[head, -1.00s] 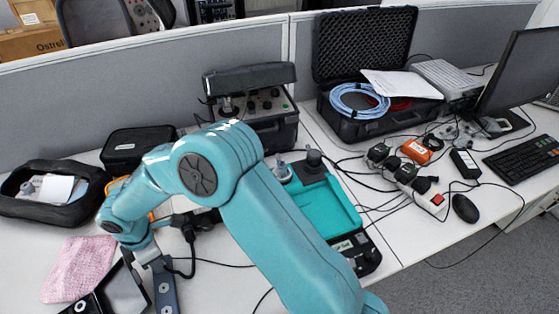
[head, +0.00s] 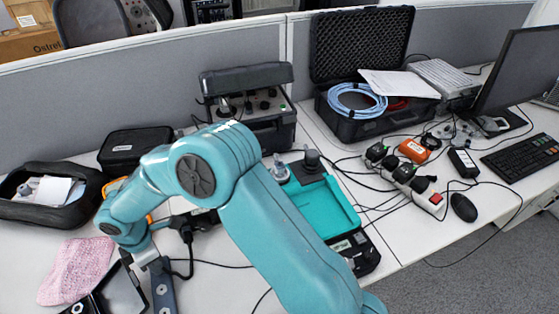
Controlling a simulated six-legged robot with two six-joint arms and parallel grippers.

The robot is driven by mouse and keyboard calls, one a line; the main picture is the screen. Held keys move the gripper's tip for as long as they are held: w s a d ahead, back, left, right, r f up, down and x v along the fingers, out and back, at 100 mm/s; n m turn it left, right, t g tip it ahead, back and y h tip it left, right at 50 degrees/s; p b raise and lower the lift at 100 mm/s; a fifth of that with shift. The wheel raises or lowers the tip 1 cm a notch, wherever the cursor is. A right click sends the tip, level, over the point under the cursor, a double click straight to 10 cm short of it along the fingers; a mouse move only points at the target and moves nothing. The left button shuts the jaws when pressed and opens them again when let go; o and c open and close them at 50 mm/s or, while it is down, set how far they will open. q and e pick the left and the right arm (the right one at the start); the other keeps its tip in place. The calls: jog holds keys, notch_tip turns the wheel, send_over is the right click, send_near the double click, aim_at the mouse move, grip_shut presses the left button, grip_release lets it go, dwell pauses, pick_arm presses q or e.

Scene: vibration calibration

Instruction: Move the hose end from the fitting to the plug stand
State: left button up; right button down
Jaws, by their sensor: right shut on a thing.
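My right gripper (head: 154,266) is at the lower left of the head view, at the end of my teal arm that comes in from the lower right. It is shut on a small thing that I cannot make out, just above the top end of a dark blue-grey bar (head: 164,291). A black cable (head: 190,256) hangs close to the right of the gripper. I cannot pick out the hose end, the fitting or the plug stand for sure; my arm hides part of the table. My left gripper is not in view.
A pink cloth (head: 77,271) and a black open pouch (head: 78,209) lie on the left. A black case (head: 136,139) stands behind my arm. A teal tray (head: 323,209) and power sockets (head: 427,194) are to the right. A partition closes the back.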

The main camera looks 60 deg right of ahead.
jog(key=shift+f, duration=0.25)
dwell(0.5)
jog(key=c, duration=0.8)
grip_release()
jog(key=shift+r, duration=0.1)
jog(key=shift+r+p, duration=1.65)
jog(key=shift+r, duration=0.85)
notch_tip(320, 180, up, 16)
jog(key=shift+r, duration=0.15)
